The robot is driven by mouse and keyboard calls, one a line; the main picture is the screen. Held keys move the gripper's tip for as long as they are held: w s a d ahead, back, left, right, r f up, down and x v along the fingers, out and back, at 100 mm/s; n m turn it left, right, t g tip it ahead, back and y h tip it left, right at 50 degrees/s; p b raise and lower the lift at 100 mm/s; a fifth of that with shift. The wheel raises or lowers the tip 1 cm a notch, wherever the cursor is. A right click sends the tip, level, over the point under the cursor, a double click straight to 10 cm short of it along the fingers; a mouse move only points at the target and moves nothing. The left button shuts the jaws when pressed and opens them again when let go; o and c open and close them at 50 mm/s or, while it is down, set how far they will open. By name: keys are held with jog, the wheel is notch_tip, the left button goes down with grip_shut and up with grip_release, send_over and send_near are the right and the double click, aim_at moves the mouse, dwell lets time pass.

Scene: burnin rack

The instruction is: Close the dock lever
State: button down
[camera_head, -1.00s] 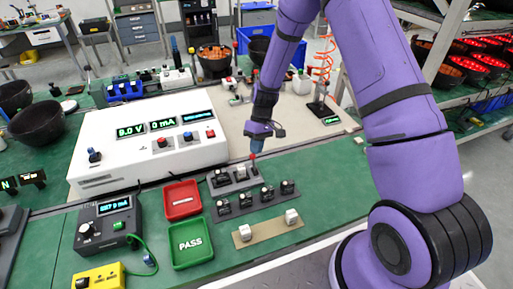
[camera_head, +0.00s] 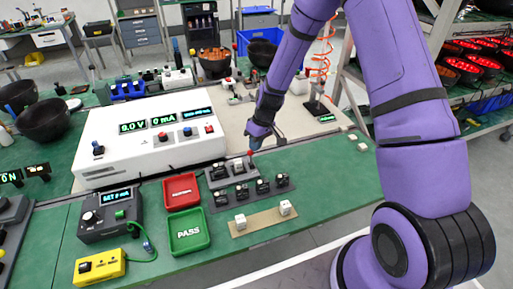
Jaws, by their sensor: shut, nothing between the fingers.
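The dock (camera_head: 217,184) is a small grey block on the green bench, right of the red tray. Its lever has a red knob (camera_head: 250,153) at the dock's right end, standing above the block. My gripper (camera_head: 254,148) is shut and empty, pointing down from my purple arm, with its tips at or just above the red knob. Whether they touch the knob cannot be told at this size. The gripper partly hides the area behind the knob.
A dark socket strip (camera_head: 233,207) and a tan strip (camera_head: 240,231) with white cubes lie in front of the dock. Left are the red tray (camera_head: 181,190), the green PASS tray (camera_head: 189,233) and the white power supply (camera_head: 150,140).

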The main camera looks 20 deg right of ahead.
jog(key=shift+s+r+t, duration=0.15)
jog(key=shift+s+t, duration=0.25)
jog(key=shift+s, duration=0.5)
jog(key=shift+r, duration=0.1)
jog(key=shift+r, duration=0.7)
jog(key=shift+w, duration=0.1)
